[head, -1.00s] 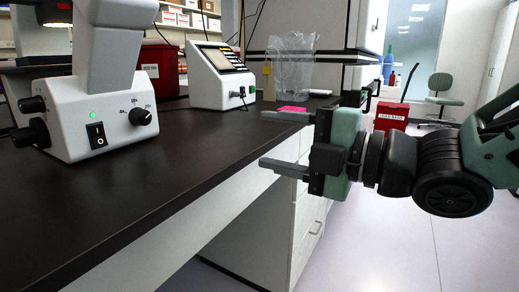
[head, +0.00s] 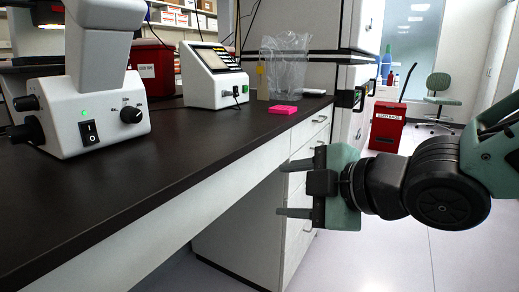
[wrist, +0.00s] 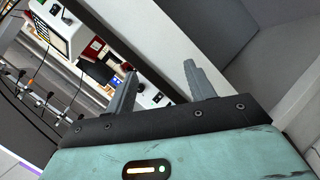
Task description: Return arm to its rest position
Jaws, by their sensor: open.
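My gripper (head: 285,188) is at the right end of my arm's reach in the head view, beside the front edge of the black bench (head: 150,195) and in front of its white drawers. Its two grey fingers point left toward the bench and are spread apart with nothing between them. In the wrist view the gripper (wrist: 158,85) also shows two separated fingers with an empty gap. My arm comes in from the right side of the head view.
On the bench stand a white microscope (head: 95,110), a white device with a screen (head: 213,78), a red box (head: 153,68), a clear bag (head: 285,68) and a pink pad (head: 283,109). A red bin (head: 387,128) and green chair (head: 441,90) stand behind. Floor at right is open.

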